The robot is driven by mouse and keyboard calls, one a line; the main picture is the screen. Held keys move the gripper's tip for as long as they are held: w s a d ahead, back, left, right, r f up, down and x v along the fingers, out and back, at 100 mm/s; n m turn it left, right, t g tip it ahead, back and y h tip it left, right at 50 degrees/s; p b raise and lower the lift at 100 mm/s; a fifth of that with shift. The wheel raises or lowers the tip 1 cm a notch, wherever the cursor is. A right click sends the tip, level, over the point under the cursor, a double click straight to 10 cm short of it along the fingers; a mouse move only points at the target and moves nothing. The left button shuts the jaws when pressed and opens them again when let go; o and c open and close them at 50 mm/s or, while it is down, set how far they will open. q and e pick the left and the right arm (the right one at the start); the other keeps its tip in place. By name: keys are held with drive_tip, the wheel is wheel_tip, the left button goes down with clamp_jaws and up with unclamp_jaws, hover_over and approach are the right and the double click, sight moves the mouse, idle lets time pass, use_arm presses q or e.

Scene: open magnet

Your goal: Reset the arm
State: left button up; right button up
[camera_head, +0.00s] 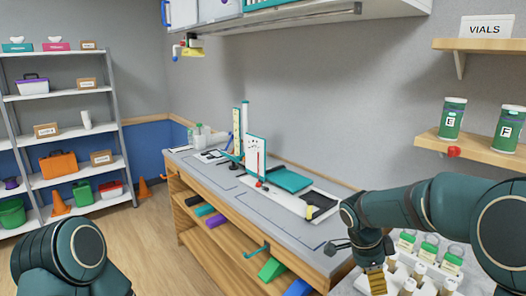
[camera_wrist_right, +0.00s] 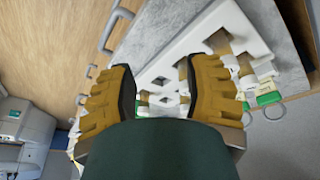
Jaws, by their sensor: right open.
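My right arm (camera_head: 405,208) reaches in from the right in the head view and bends down at the wrist. My right gripper (camera_head: 374,278) points down beside a white rack of vials (camera_head: 437,272). In the wrist view the right gripper (camera_wrist_right: 160,88) has its two yellow fingers spread apart, with no object held between them. The white rack (camera_wrist_right: 200,42) lies beyond the fingers there, with green-capped vials (camera_wrist_right: 268,99) at its side. My left arm (camera_head: 70,258) shows only as a dark green link at lower left; its gripper is out of view.
A grey-topped wooden workbench (camera_head: 222,186) runs along the wall, with a teal pad (camera_head: 288,180) and upright boards on it. A wall shelf (camera_head: 470,150) with green canisters E (camera_head: 451,120) and F (camera_head: 508,130) is above my right arm. A storage rack (camera_head: 75,150) and open floor are left.

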drive_tip(key=s+a+f+n+y, duration=0.3)
drive_tip(key=s+a+f+n, duration=0.25)
drive_tip(key=f, duration=0.55)
drive_tip(key=s+a+f+n+y, duration=0.4)
drive_tip(key=a+f+n, duration=0.3)
drive_tip(key=f, duration=0.5)
drive_tip(key=s+a+f+n+t, duration=0.2)
drive_tip(key=s+a+f+n, duration=0.1)
drive_tip(key=s, duration=0.4)
drive_tip(key=shift+s+a+f+n, duration=0.25)
drive_tip(key=shift+f+n, duration=0.25)
drive_tip(key=shift+n, duration=0.25)
